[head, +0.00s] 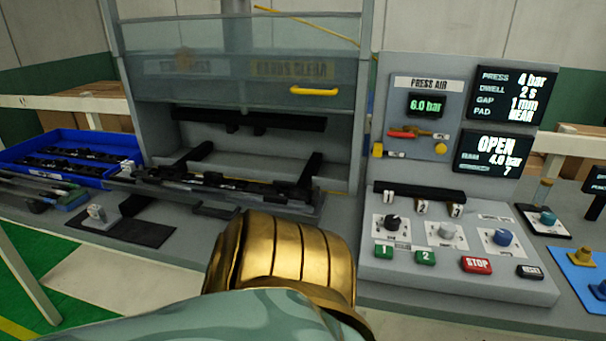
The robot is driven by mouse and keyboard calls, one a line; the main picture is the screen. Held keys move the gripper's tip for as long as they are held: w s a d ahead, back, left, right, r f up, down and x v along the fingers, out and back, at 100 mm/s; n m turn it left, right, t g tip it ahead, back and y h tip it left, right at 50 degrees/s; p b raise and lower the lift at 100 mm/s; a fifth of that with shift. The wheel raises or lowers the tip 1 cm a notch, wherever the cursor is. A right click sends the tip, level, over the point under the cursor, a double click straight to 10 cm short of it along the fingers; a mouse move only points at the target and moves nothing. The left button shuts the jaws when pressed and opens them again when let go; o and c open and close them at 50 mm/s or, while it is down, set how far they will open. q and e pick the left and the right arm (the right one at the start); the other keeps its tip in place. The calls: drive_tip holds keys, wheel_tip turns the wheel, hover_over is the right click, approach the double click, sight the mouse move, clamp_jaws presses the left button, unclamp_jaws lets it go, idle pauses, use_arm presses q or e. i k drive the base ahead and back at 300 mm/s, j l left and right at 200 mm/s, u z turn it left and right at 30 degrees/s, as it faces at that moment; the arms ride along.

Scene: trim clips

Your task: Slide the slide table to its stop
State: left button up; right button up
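The slide table (300,208) is a dark, low platform at the front of the grey press (347,150). It sticks out of the press opening towards me, with a long dark trim part (215,183) lying along it. Two dark rails (309,172) run back from it into the opening. A dark handle-like bracket (215,211) shows at its front edge. My gold and teal arm link covers the bottom middle and hides the area just in front of the table. Neither gripper can be seen.
The clear guard (215,75) with a yellow handle (315,91) is raised above the opening. A control panel (450,285) with knobs and buttons stands at right; its screen (494,150) reads OPEN. A blue tray (60,145) of dark parts and a dark mat (150,235) lie left.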

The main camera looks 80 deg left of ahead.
sight(276, 206)
drive_tip(key=j+u, duration=0.1)
drive_tip(key=u, duration=3.25)
